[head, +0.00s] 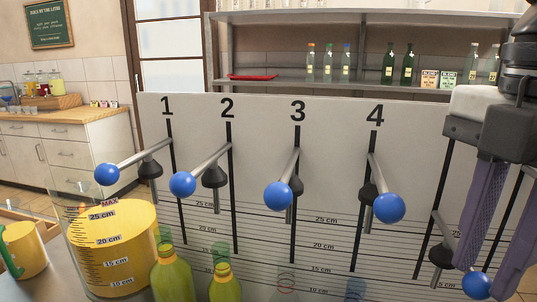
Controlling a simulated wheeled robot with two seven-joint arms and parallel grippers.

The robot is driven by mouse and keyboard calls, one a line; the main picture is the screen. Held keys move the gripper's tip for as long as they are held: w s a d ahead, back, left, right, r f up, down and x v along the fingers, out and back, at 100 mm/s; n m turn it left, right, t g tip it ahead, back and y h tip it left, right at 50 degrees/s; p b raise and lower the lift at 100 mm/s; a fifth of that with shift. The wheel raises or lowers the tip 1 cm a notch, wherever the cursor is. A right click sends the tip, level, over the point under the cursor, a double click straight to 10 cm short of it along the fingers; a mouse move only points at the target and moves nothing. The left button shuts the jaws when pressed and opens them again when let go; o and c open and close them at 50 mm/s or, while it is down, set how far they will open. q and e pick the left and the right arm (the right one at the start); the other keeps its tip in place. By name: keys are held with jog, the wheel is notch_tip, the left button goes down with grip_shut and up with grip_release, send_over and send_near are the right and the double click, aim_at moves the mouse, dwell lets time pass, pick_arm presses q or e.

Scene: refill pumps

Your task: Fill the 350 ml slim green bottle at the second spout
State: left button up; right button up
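A white upright panel (265,125) carries numbered spouts, levers with blue knobs and a centimetre scale. The second spout (214,176) has its lever's blue knob (183,185) sticking out toward me. Two green bottles with yellow-green bodies stand low in front of the panel, one (171,275) below the first spout (149,170) and one (224,284) roughly below the second. Their bases are cut off, and I cannot read which is 350 ml. My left gripper is not in view.
A clear graduated container (112,250) of yellow liquid stands at the left, beside a yellow jug (25,250). Clear bottle tops (285,287) show at the bottom. A shelf (290,84) behind the panel holds bottles and a red tray (252,77).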

jog(key=c, duration=0.4)
notch_tip(320, 180, up, 6)
jog(key=p, duration=0.4)
grip_shut()
jog(key=shift+r, duration=1.45)
grip_release()
jog(key=o, duration=0.4)
jog(key=shift+o, duration=0.2)
notch_tip(320, 180, up, 10)
jog(key=shift+r, duration=0.1)
